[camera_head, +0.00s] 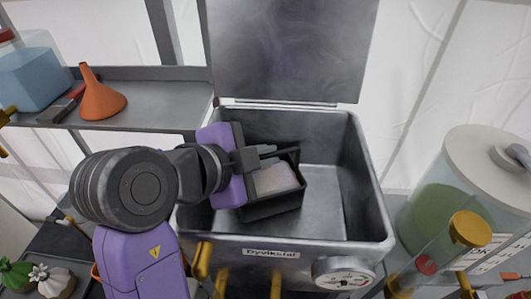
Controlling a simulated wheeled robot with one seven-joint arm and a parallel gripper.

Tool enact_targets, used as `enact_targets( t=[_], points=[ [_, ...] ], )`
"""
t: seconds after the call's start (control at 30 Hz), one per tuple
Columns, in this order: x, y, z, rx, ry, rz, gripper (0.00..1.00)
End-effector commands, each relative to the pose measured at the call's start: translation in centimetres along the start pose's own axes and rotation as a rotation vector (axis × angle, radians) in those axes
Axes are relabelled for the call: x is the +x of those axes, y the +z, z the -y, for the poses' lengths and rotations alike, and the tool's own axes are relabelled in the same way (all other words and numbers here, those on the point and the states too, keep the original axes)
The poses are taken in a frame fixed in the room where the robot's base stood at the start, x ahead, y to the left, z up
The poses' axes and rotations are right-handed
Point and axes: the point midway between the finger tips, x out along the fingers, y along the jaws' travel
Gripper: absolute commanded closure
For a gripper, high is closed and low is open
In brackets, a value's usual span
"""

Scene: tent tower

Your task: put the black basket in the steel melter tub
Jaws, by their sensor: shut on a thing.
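The steel melter tub (345,170) stands in the middle with its lid (290,50) raised at the back. The black basket (271,208) is inside the tub's opening, toward the left side, and holds a pale pinkish block (274,179). My gripper (268,155) is shut on the black basket at its upper rim, reaching in over the tub's left wall. The gripper body hides part of the basket's left side. I cannot tell whether the basket's underside touches the tub floor.
A grey shelf (165,103) at the left holds an orange funnel (101,97) and a blue container (30,78). A large clear tank with green contents (437,212) stands at the right. A dial (343,274) sits on the tub's front. The tub's right half is empty.

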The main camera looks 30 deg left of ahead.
Motion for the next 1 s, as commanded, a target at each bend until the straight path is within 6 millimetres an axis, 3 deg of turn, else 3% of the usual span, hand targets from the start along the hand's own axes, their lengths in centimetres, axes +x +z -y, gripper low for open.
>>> enact_targets(
  t=[0.03, 0.13, 0.57, 1.0],
  points=[
    [0.1, 0.0, -0.1, 0.0, 0.0, 0.0, 0.9],
    [0.0, 0.0, 0.0, 0.0, 0.0, 0.0, 0.7],
    [-0.6, 0.1, 0.0, 0.0, -0.001, 0.001, 0.7],
    [-8.7, 0.1, 0.0, 0.001, -0.003, 0.002, 0.7]
  ],
)
